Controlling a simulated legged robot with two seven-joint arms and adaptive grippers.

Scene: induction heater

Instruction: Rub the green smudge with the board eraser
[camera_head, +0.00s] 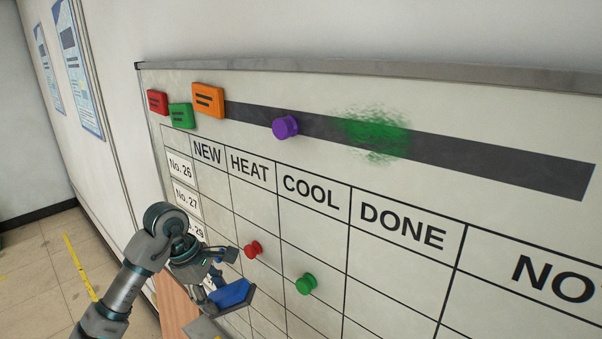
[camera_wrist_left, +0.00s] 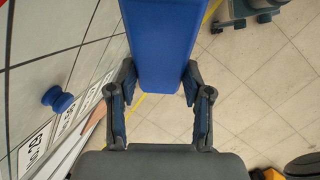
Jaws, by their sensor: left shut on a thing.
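The green smudge (camera_head: 376,134) is on the upper part of the whiteboard (camera_head: 480,98), over a dark horizontal strip. The board eraser (camera_head: 236,294) is blue on top with a grey lower part. My left gripper (camera_head: 228,277) is shut on the eraser, low in front of the board, below and left of the smudge. The eraser looks apart from the smudge by a wide stretch of board. In the left wrist view the blue eraser (camera_wrist_left: 162,42) sits between both fingers and sticks out past them. My right gripper is not in view.
A purple magnet (camera_head: 285,127) sits left of the smudge. Red (camera_head: 253,249) and green (camera_head: 305,284) magnets are on the grid. Red, green and orange blocks (camera_head: 208,100) are at the board's upper left. In the left wrist view, a blue magnet (camera_wrist_left: 57,98) is left of the gripper.

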